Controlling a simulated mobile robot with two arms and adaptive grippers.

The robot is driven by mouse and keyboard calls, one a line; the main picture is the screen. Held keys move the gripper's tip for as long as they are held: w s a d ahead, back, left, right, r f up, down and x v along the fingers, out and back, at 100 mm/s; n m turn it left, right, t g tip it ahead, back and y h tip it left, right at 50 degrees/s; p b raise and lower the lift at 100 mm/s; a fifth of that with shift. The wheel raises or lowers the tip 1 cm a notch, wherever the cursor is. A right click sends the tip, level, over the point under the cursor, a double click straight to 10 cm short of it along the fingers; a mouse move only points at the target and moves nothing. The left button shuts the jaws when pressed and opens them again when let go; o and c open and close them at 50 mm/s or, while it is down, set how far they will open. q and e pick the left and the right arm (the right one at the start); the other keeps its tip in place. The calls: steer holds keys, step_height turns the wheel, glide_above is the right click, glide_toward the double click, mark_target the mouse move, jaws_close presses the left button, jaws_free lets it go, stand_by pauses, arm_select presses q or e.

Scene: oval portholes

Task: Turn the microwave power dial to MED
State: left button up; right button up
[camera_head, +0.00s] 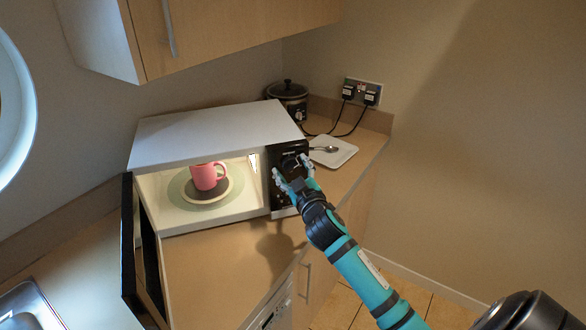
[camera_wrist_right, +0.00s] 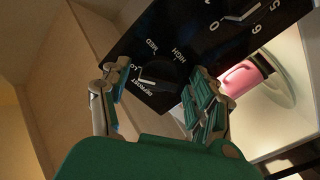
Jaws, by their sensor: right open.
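The white microwave (camera_head: 215,130) stands on the counter with its door open. Its black control panel (camera_head: 284,205) is at its right front. In the right wrist view the power dial (camera_wrist_right: 160,72) is black on the black panel, with MED, HIGH, DEFROST and partly legible LO lettering around it. A light pointer mark shows on the dial's left side, near the LO and DEFROST lettering; the exact setting is hard to tell. My right gripper (camera_head: 293,174) is open in front of the panel, its fingers (camera_wrist_right: 160,80) on either side of the dial. Contact cannot be told. My left gripper is not in view.
A pink mug (camera_head: 206,176) stands inside the microwave. The open door (camera_head: 130,250) sticks out at the left. A white plate with a spoon (camera_head: 334,152), a dark slow cooker (camera_head: 288,95) and plugged sockets (camera_head: 362,92) are to the right and behind. A second, numbered dial (camera_wrist_right: 237,12) is on the panel.

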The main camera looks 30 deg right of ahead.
steer(key=c, duration=1.2)
steer(key=shift+o, duration=0.2)
steer(key=shift+m, duration=1.2)
steer(key=m, duration=0.2)
steer(key=shift+m+p, duration=0.3)
steer(key=m, duration=0.2)
steer(key=shift+r+m+p, duration=0.1)
steer(key=shift+m+p, duration=0.2)
steer(key=shift+p, duration=0.1)
steer(key=shift+a+m+p, duration=0.1)
steer(key=shift+m+p, duration=0.55)
steer(key=shift+m, duration=1.35)
